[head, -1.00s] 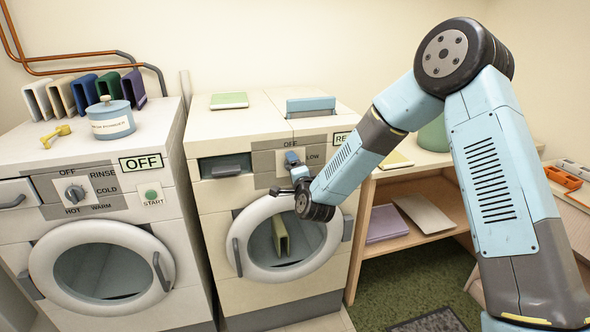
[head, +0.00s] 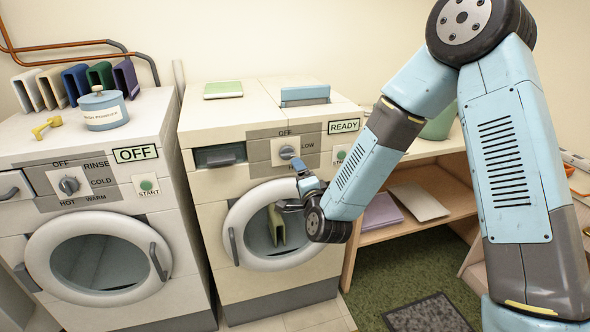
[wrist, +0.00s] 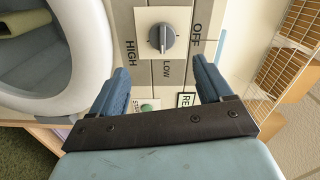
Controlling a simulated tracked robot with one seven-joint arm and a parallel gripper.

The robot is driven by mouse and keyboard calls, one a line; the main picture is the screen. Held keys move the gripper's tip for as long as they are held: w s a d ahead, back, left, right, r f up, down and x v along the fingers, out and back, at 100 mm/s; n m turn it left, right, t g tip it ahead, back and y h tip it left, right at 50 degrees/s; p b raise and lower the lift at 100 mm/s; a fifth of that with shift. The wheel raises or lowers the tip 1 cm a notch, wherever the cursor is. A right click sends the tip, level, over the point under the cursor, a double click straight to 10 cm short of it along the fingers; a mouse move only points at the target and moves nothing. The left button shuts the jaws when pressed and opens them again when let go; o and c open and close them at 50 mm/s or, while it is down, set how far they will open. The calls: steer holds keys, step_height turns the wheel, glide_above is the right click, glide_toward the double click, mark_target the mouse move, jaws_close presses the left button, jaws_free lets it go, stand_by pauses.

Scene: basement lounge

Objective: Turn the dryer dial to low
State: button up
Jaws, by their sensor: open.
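The dryer (head: 259,113) is the right-hand cream machine. Its grey dial (head: 287,152) sits on the front panel, with OFF above, LOW to the right and HIGH below. In the wrist view the dial (wrist: 161,38) shows whole, its raised bar in line with the LOW label (wrist: 168,70). My gripper (head: 297,184) is open and empty in front of the dryer, just below the dial in the head view. In the wrist view my gripper's blue fingers (wrist: 159,70) stand apart, with the dial beyond and between them; nothing is held.
The dryer's round door (head: 238,258) is just below my gripper, and a READY sign (head: 343,127) is on the panel. A washer (head: 108,254) with an OFF sign stands to the left. A wooden shelf (head: 430,231) stands to the right.

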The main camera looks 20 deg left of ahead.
mark_target(289, 155)
steer(key=shift+v, duration=0.95)
steer(key=w+a+n, duration=0.2)
steer(key=w+n, duration=0.2)
steer(key=n, duration=0.1)
steer(key=w+a+n, duration=0.2)
steer(key=w+n, duration=0.2)
steer(key=n, duration=0.1)
steer(key=w+a+n, duration=0.3)
steer(key=n, duration=0.3)
steer(key=shift+w+a+r, duration=0.1)
steer(key=shift+w+r, duration=0.25)
steer(key=shift+w, duration=0.05)
steer(key=shift+c, duration=0.4)
